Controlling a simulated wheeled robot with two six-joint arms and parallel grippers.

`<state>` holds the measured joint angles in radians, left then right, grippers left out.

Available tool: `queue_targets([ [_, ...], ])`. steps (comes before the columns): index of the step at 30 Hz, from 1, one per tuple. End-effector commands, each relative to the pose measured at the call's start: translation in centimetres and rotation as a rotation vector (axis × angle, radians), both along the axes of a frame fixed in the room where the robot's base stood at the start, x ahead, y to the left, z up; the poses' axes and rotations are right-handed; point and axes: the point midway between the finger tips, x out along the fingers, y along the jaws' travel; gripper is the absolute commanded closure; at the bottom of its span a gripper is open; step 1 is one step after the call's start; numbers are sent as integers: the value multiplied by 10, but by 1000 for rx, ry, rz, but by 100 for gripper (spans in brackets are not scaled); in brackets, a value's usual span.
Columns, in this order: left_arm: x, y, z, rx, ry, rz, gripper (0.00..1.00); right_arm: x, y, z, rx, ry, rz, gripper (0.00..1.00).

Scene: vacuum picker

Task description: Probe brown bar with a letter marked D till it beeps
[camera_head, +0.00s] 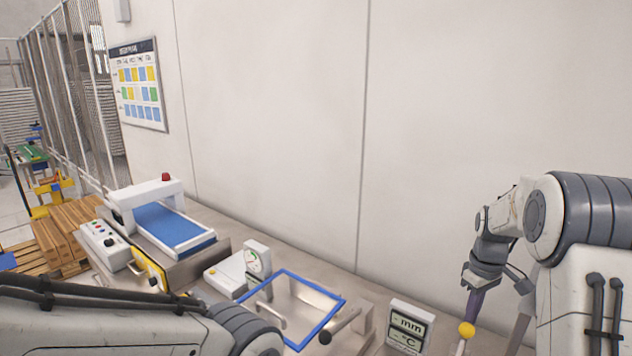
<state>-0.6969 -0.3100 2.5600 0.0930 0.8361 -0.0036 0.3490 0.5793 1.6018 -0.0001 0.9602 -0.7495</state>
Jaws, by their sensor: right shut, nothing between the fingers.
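My right gripper (476,296) points down at the right of the bench, close to the wall. It is shut, with nothing seen held in it. A yellow ball-shaped knob (466,329) shows just below it; I cannot tell whether they touch. A white display unit (408,328) marked mm and °C stands left of the knob. I cannot make out a brown bar with a letter D. My left arm crosses the bottom left, and its gripper is out of view.
A blue-framed tray (331,318) lies mid-bench, beside a white dial gauge (257,262). A white machine with a blue belt (172,228) stands further left. Brown wooden slats (62,226) lie beyond it. A wall (280,120) closes off the back.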

Motion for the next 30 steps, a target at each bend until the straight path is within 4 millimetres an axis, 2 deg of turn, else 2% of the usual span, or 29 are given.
queue_targets([
  [8, 0, 0, -1, 0, 0, 0, 100, -1, 1, -1, 0, 0, 0, 100],
  [18, 0, 0, -12, 0, 0, 0, 100, -14, 11, -8, 0, 0, 1, 100],
  [30, 0, 0, -13, 0, 0, 0, 100, -17, 13, -9, 0, 0, 1, 100],
])
